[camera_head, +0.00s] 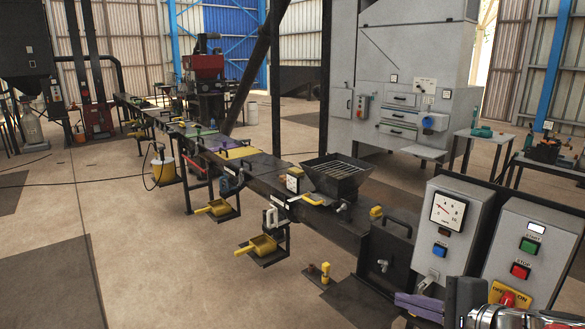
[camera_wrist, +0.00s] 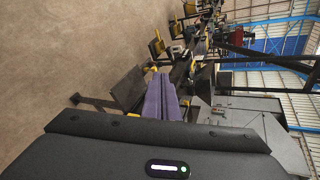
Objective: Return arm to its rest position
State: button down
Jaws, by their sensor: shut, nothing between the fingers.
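My gripper (camera_head: 420,304) is at the lower right of the head view, in front of the grey control boxes. Its purple fingers point left and lie together, with nothing between them. In the wrist view the shut fingers (camera_wrist: 160,82) stand in the middle above the dark gripper body. The long dark screw press line (camera_head: 270,173) runs from the lower right to the far left. The fingers are near its front end; I cannot tell the exact gap.
A black hopper (camera_head: 337,177) sits on the line. Yellow scoops (camera_head: 258,246) stick out at its side. The floor at left is mostly open.

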jog(key=s+a+f+n+g, duration=0.4)
jog(key=s+a+n+g, duration=0.1)
jog(key=s+a+n, duration=0.3)
jog(key=s+n+h, duration=0.2)
jog(key=n, duration=0.1)
jog(key=s+n+h, duration=0.1)
jog(key=n, duration=0.2)
jog(key=s+n+h, duration=0.2)
jog(key=shift+s+d+r+n+h, duration=0.3)
jog(key=shift+s+d+r+n, duration=0.05)
jog(key=shift+n, duration=0.05)
